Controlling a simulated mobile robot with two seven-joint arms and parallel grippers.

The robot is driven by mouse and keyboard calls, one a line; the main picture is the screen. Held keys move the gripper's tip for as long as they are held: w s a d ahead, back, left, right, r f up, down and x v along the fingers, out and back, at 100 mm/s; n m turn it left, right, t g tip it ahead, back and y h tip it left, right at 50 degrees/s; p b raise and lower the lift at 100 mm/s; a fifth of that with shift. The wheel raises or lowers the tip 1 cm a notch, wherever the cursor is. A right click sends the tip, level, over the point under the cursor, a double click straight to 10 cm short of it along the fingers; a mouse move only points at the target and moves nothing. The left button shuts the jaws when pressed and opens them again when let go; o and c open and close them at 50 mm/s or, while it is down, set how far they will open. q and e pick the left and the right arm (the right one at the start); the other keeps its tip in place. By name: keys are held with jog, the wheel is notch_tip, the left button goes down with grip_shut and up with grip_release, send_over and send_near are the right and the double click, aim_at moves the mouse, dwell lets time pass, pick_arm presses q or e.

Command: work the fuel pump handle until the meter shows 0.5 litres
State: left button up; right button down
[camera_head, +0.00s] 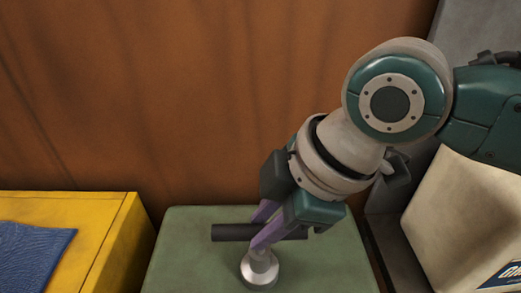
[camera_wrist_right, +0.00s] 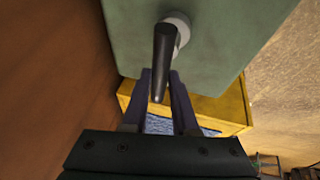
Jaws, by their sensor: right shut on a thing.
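The pump handle is a black bar (camera_head: 230,232) lying level above a round silver fitting (camera_head: 259,270) on a green block (camera_head: 185,262). My right gripper (camera_head: 259,229) is shut on the handle, with its purple fingers on either side of the bar. The right wrist view shows the handle (camera_wrist_right: 163,52) running between the fingertips (camera_wrist_right: 160,78), with the silver fitting (camera_wrist_right: 179,28) behind it. My left gripper is not in view. No meter reading can be seen in either view.
A yellow block (camera_head: 118,225) with a blue cloth (camera_head: 35,248) on top stands left of the green block. A brown wall (camera_head: 180,100) rises behind. A pale box (camera_head: 455,215) with a partly cut-off dark label stands at the right, under my arm.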

notch_tip(320, 180, up, 10)
jog(key=p, duration=0.9)
jog(key=shift+r+p, duration=0.15)
jog(key=shift+p, duration=0.15)
jog(key=shift+a, duration=0.1)
jog(key=c, duration=0.7)
grip_release()
jog(key=b+v, duration=0.1)
jog(key=v, duration=0.9)
